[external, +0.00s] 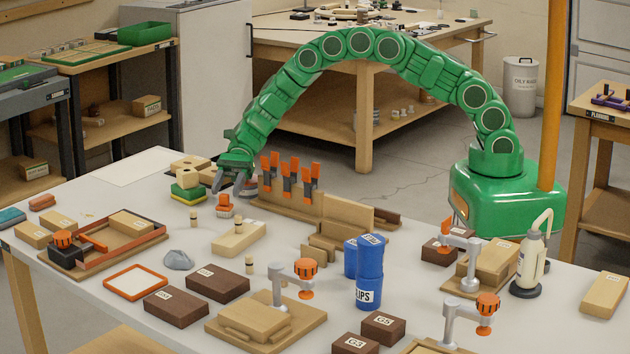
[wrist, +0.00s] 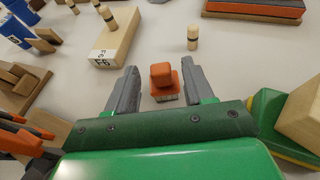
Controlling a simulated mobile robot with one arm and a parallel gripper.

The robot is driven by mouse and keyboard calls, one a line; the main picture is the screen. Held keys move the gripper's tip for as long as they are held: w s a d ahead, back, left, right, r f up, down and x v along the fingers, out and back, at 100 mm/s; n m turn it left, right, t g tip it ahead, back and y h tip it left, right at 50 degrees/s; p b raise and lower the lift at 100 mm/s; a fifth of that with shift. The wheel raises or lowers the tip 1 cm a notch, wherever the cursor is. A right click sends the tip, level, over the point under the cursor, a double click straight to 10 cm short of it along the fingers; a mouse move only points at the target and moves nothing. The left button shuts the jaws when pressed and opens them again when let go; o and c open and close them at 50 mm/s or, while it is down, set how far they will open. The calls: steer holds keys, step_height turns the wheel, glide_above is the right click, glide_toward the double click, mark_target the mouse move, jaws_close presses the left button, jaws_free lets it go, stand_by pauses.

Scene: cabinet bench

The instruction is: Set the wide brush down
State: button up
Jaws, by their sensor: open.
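A small orange piece with a stubby handle and a pale lower edge, apparently the wide brush (external: 225,207), stands upright on the grey bench top. In the wrist view the brush (wrist: 163,80) sits between the two grey fingers of my gripper (wrist: 160,88), with a gap on each side. My gripper (external: 229,186) is open and low over the bench, just behind the brush in the external view. The underside of the brush is too small to make out.
A green and yellow sponge-like block (external: 187,193) lies close to my gripper. A wooden rack (external: 318,214) with orange-handled tools stands to the right. A pale block (external: 238,238) and a small peg (external: 194,216) are nearby. Bare bench shows around the brush.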

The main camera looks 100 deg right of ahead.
steer(key=v, duration=1.1)
steer(key=shift+s+d, duration=0.1)
steer(key=shift+s, duration=0.05)
steer(key=s+a+r+n+g+h, duration=0.25)
steer(key=s+a+r+n, duration=0.35)
steer(key=s+a+r, duration=0.4)
steer(key=s+a+r+n+g+h, duration=0.1)
steer(key=s+a+r+n+g, duration=0.35)
steer(key=s+a+r, duration=0.55)
steer(key=s+d+n+h, duration=0.2)
steer(key=s+n+h, duration=0.1)
steer(key=s, duration=0.8)
steer(key=s+d+n+h, duration=0.3)
steer(key=s+n, duration=0.2)
steer(key=s, duration=0.6)
steer(key=s+d+n+h, duration=0.3)
steer(key=s+n, duration=0.1)
steer(key=s, duration=0.8)
steer(key=shift+d, duration=0.1)
